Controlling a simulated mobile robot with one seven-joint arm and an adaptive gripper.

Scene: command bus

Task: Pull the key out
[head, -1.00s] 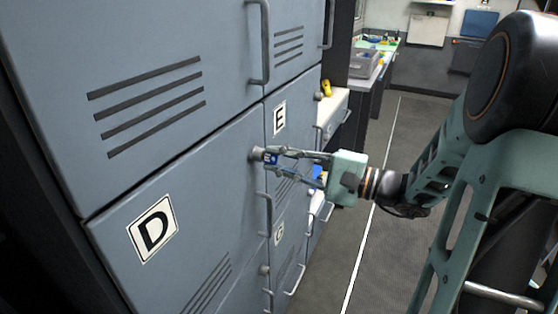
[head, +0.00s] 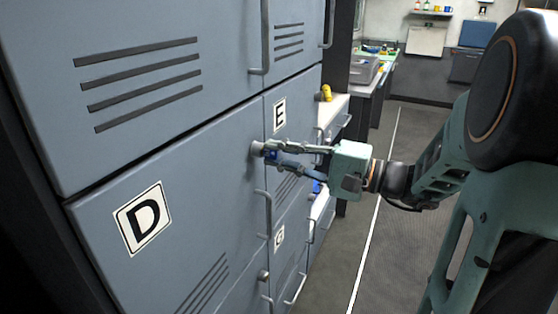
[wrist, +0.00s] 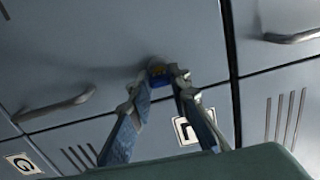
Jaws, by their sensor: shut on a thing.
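A small blue key (head: 271,156) sits at the round lock (head: 256,149) near the right edge of the grey-blue locker door marked D (head: 143,218). In the head view my gripper (head: 267,152) reaches in from the right, with its fingertips at the lock. My gripper is shut on the key. In the wrist view the blue key (wrist: 157,72) shows between the fingertips (wrist: 159,78), right against the lock (wrist: 155,62). The key's shaft is hidden, so I cannot tell how deep it sits.
A door handle (head: 265,215) stands out just below the lock, and another handle (head: 262,40) is above. The floor (head: 412,250) to the right is open.

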